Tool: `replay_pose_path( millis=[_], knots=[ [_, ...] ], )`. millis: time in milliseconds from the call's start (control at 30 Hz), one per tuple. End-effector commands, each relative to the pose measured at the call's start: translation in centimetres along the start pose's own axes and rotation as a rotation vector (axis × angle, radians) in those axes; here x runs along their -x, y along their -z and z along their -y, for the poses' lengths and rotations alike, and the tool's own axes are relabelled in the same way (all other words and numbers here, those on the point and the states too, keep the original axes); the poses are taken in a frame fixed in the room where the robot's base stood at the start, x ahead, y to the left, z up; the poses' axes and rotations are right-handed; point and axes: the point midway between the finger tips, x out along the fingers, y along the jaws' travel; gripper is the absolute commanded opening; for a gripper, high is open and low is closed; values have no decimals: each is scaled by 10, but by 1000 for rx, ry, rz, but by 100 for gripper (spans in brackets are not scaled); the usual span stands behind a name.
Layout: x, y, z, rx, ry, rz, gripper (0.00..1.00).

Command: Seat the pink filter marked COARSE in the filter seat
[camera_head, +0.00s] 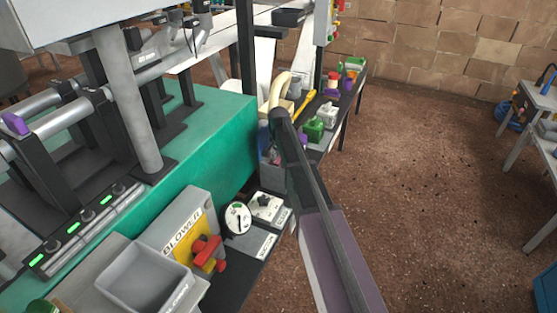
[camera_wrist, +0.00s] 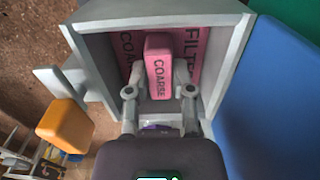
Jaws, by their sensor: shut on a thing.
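In the wrist view, the pink filter (camera_wrist: 188,50) shows lettering reading FILTER and part of COARSE. It is inside an open grey box-like housing (camera_wrist: 165,12). Its raised pink grip (camera_wrist: 158,68), marked COARSE, points toward me. My gripper (camera_wrist: 159,92) has one finger on each side of this grip and is shut on it. Grey walls surround the pink face on the top, left and right. I cannot tell how deep the filter sits, and its lower part is hidden by my gripper. The filter cannot be made out in the head view.
An orange knob (camera_wrist: 64,125) on a grey arm stands left of the housing. A blue panel (camera_wrist: 270,90) is close on the right. In the head view, a BLOWER box (camera_head: 182,235) and a grey tray (camera_head: 145,275) stand near a green machine base (camera_head: 200,140). Open floor lies right.

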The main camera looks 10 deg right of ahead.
Motion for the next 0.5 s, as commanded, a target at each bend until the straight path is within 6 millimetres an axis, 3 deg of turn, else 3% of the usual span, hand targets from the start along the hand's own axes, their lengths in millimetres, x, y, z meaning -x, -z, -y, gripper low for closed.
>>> replay_pose_path(
  millis=[167,200,300,500],
  knots=[
    [-1,0,0,0,0,0,0],
    [-1,0,0,0,0,0,39],
    [-1,0,0,0,0,0,69],
    [-1,0,0,0,0,0,70]
  ],
)
